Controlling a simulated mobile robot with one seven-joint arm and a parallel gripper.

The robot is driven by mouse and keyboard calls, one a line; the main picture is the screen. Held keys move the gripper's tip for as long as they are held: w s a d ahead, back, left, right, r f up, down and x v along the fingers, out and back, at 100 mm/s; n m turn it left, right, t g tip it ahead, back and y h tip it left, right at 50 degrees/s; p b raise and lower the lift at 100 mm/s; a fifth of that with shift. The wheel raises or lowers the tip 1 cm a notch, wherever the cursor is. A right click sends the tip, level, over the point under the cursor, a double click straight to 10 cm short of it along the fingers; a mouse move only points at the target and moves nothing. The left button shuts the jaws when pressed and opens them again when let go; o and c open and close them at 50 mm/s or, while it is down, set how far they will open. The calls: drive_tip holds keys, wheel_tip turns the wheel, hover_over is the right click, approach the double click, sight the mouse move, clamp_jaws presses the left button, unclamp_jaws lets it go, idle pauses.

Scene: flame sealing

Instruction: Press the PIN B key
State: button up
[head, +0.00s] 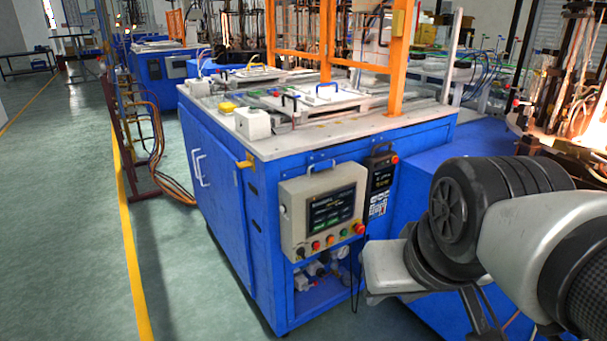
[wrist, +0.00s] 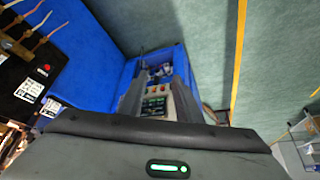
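A black keypad unit (head: 381,184) with small keys, pale labels and a red button hangs on the front of the blue cabinet (head: 240,215). Its keys are too small to read, so I cannot pick out PIN B. Beside it on the left is a beige control box (head: 322,210) with a dark screen and a row of coloured buttons. In the wrist view, the box's screen and buttons (wrist: 157,103) show between my gripper's fingers. My gripper (wrist: 160,82) is open and empty, with its two grey fingers apart. It appears apart from the cabinet. In the head view my arm reaches in from the right.
An open lower bay (head: 322,280) with fittings lies under the control box, and a black cable hangs beside it. An orange frame (head: 400,60) stands on the worktop. Glowing machinery (head: 570,100) is at the right. The green floor (head: 65,210) at left is clear.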

clamp_jaws()
idle(1.6)
